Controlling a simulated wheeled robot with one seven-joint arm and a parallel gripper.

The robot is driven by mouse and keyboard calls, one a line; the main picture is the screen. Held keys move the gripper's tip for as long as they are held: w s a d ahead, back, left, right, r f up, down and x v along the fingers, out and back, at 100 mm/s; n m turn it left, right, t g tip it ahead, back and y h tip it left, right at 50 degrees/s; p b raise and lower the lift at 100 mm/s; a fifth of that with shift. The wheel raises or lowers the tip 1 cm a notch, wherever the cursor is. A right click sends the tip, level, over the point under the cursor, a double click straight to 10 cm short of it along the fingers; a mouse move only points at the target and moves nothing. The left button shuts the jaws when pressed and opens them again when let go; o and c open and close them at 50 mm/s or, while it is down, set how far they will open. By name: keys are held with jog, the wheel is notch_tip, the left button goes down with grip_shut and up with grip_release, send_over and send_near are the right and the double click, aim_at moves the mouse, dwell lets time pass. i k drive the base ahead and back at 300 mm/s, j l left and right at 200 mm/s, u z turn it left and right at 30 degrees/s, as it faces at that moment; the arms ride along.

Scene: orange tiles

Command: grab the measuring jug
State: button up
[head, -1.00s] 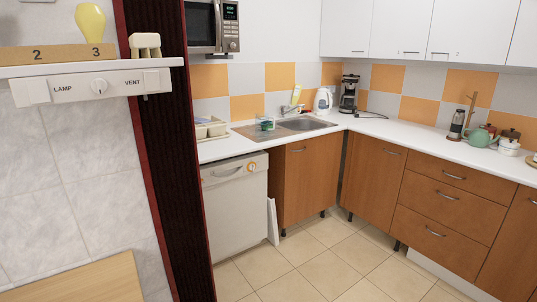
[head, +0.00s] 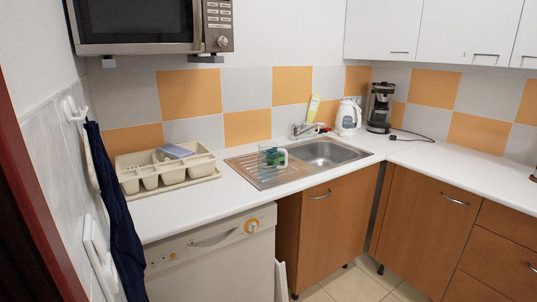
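My gripper is not in view.
A cream cutlery tray (head: 168,172) stands to the left, below a microwave (head: 150,27). A dark cloth (head: 113,220) hangs at the left wall. Worktop before the tray is clear.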

aim_at(267, 156)
jog(key=i+l, duration=0.1)
jog(key=i, duration=2.05)
jog(key=j+u, duration=0.05)
jog(key=j, duration=0.05)
